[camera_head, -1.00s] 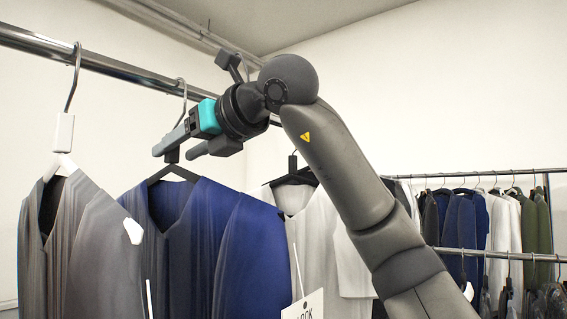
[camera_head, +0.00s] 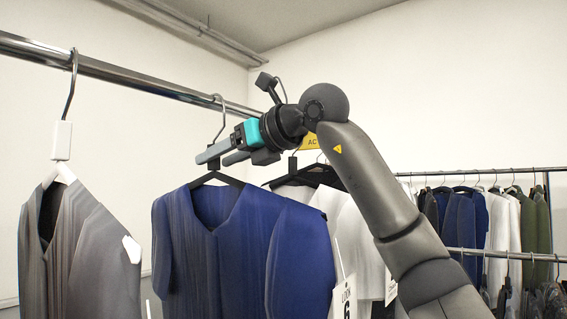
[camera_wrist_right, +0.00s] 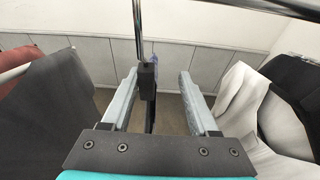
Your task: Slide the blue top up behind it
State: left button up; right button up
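The blue top (camera_head: 235,245) hangs on a black hanger (camera_head: 222,179) from the near rail (camera_head: 120,75) in the head view. My right gripper (camera_head: 216,157) is at this hanger's neck, just below the rail. In the right wrist view, its two fingers (camera_wrist_right: 158,78) are apart, with the black hanger neck (camera_wrist_right: 147,80) between them. The neck lies close against the left finger; I cannot tell if they touch. A white top (camera_head: 340,215) on a black hanger hangs just right of and behind the blue top, partly hidden by it and my arm. My left gripper is not in view.
A grey garment (camera_head: 85,245) hangs on a white hanger at the left, with a clear stretch of rail between it and the blue top. A yellow sign (camera_head: 311,143) and a numbered paper tag (camera_head: 347,295) show near the white top. A second, filled rack (camera_head: 480,220) stands behind at right.

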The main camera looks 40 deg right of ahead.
jog(key=shift+w+d+p, duration=1.15)
jog(key=shift+d+p, duration=2.35)
jog(key=shift+d, duration=4.9)
jog(key=s+b, duration=0.3)
jog(key=s, duration=1)
jog(key=shift+d+b, duration=0.25)
jog(key=shift+b, duration=0.05)
